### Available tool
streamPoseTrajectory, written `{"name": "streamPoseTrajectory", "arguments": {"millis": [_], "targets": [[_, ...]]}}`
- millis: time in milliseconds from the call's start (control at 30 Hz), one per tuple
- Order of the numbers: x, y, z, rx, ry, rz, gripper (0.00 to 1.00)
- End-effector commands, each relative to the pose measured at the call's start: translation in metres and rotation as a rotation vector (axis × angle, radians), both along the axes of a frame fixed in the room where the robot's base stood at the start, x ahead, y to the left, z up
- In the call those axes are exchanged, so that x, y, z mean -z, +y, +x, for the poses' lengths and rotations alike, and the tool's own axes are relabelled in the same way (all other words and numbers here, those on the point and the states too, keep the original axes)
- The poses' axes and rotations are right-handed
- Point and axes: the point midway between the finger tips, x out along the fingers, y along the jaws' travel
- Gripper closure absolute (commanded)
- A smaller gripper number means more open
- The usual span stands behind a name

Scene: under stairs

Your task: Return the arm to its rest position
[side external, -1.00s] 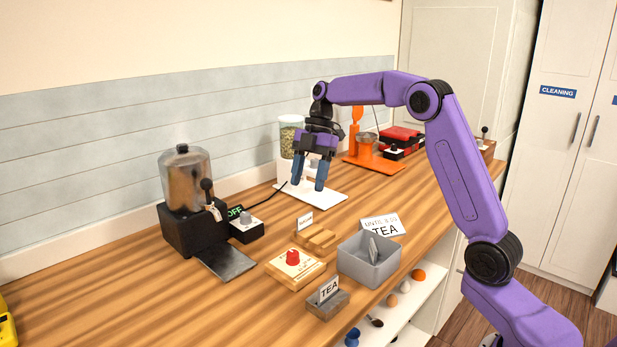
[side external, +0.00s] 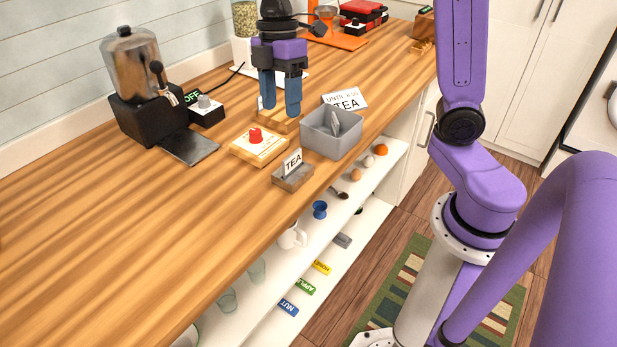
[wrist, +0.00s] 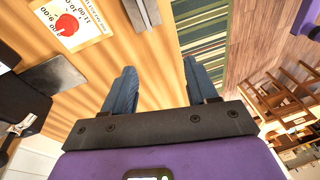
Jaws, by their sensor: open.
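My gripper (side external: 279,103) hangs over the wooden counter (side external: 130,220), fingers pointing down and spread apart, with nothing between them. It appears above or in front of a small wooden block (side external: 262,124), left of the grey bin (side external: 331,142); its exact height is unclear. My upper arm runs out of the top of the side view. In the wrist view my gripper (wrist: 160,75) shows two blue-grey fingers, apart and empty, with counter and floor beyond them.
A board with a red knob (side external: 256,137), a TEA card holder (side external: 293,175) and a metal-tanked dispenser (side external: 132,60) stand nearby. A shelf (side external: 270,300) below holds cups and labels. A striped rug (side external: 400,285) lies on the floor. The front-left counter is clear.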

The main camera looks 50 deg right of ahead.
Motion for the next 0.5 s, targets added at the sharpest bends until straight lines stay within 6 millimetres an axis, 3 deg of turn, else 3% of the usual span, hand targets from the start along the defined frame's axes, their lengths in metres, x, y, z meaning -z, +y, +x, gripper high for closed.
{"name": "streamPoseTrajectory", "arguments": {"millis": [33, 200, 500], "targets": [[0.002, 0.005, -0.019, 0.017, -0.001, -0.02, 0.42], [0.014, 0.013, -0.077, 0.107, -0.016, -0.085, 0.42], [0.041, -0.002, -0.172, 0.254, -0.069, -0.151, 0.42]]}}
